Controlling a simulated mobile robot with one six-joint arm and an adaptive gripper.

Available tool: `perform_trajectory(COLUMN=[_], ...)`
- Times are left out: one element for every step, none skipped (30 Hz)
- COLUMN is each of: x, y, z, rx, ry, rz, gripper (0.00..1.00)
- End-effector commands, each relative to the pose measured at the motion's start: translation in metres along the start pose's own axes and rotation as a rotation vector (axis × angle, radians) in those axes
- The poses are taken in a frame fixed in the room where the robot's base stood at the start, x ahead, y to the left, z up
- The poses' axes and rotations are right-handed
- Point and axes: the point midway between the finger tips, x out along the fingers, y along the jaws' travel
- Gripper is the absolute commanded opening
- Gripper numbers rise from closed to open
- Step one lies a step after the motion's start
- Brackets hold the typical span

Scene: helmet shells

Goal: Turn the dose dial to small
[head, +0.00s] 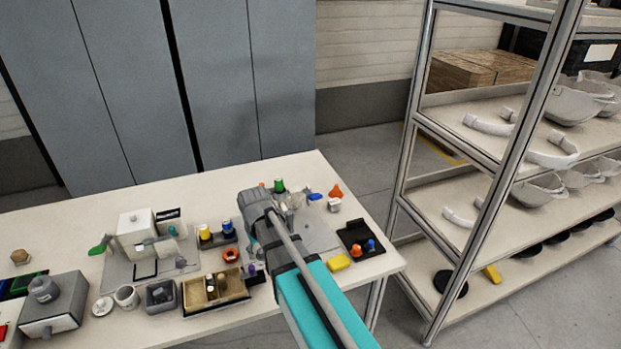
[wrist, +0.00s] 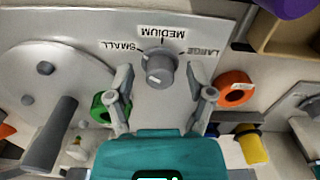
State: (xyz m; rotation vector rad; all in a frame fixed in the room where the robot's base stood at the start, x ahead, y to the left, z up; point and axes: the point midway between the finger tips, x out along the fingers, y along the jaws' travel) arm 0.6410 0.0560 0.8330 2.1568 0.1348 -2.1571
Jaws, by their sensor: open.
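The dose dial (wrist: 160,68) is a round grey knob on a pale panel in the wrist view. The labels SMALL (wrist: 119,47), MEDIUM (wrist: 162,32) and LARGE (wrist: 202,51) read upside down around it. I cannot tell which label it points to. My gripper (wrist: 159,75) is open, with one finger left and one right of the dial and a gap visible on both sides. In the head view my gripper (head: 285,203) is over the right part of the table, and I cannot make out the dial there.
In the wrist view, a grey disc with a lever (wrist: 50,135) and a green ring (wrist: 101,108) lie left, an orange ring (wrist: 235,88) and a yellow cylinder (wrist: 252,147) right. In the head view, a wooden tray (head: 214,303) stands left of my arm and a black tray (head: 362,240) right.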

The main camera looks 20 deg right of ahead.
Motion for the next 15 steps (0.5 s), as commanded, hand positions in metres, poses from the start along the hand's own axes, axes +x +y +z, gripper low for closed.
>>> perform_trajectory(x=[0.0,0.0,0.0,0.0,0.0,0.0,0.0,0.0,0.0,0.0,0.0,0.0,0.0,0.0,0.0], y=[0.0,0.0,0.0,0.0,0.0,0.0,0.0,0.0,0.0,0.0,0.0,0.0,0.0,0.0,0.0], z=[0.0,0.0,0.0,0.0,0.0,0.0,0.0,0.0,0.0,0.0,0.0,0.0,0.0,0.0,0.0], rx=[0.028,0.048,0.074,0.094,0.115,0.143,0.163,0.183,0.211,0.231,0.251,0.278,0.3,0.319,0.346], ry=[0.0,0.0,0.0,0.0,0.0,0.0,0.0,0.0,0.0,0.0,0.0,0.0,0.0,0.0,0.0], rz=[0.0,0.0,0.0,0.0,0.0,0.0,0.0,0.0,0.0,0.0,0.0,0.0,0.0,0.0,0.0], gripper=[0.69,0.69,0.69,0.69,0.69,0.69,0.69,0.69,0.69,0.69,0.69,0.69,0.69,0.69,0.69])
